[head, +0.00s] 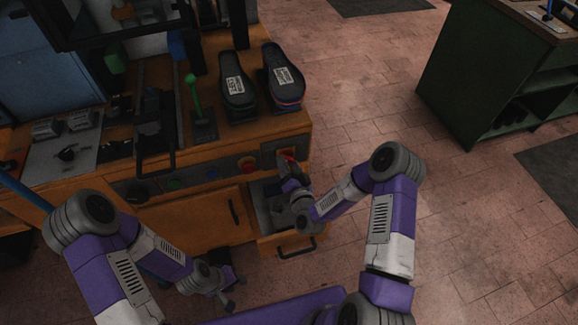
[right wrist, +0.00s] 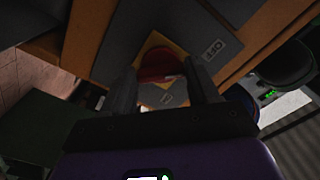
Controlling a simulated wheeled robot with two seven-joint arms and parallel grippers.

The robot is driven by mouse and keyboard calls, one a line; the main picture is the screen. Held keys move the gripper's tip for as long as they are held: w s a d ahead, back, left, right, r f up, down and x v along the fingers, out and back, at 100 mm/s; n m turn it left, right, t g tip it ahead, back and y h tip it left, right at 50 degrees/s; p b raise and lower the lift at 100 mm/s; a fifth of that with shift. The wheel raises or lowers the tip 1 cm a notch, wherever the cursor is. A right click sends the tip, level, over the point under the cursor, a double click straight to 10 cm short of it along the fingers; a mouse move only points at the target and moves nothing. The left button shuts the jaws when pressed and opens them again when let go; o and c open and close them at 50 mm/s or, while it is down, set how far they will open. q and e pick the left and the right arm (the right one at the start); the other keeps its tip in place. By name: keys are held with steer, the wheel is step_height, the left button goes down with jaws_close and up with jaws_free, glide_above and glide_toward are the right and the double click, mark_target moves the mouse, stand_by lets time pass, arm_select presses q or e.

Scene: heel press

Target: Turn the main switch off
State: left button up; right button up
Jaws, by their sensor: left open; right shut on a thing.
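The main switch is a red rotary knob (right wrist: 158,66) on a yellow plate, seen between my right fingers in the right wrist view. In the head view its red part (head: 288,156) shows at the right end of the orange machine's front panel, partly covered by my gripper. My right gripper (head: 286,168) is shut on the knob; its two fingers (right wrist: 163,92) lie on either side of it. A pale label (right wrist: 213,48) is beside the yellow plate, its marking too small to read surely. My left gripper (head: 225,292) is open and empty, low in front of the cabinet.
An open drawer (head: 292,243) juts out below my right gripper.

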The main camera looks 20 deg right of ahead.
stand_by(0.5)
steer(key=o, duration=1.1)
steer(key=shift+c, duration=0.2)
steer(key=shift+s, duration=0.1)
steer(key=s+p, duration=0.1)
steer(key=s, duration=0.6)
steer(key=shift+s+d, duration=0.15)
steer(key=shift+s, duration=0.1)
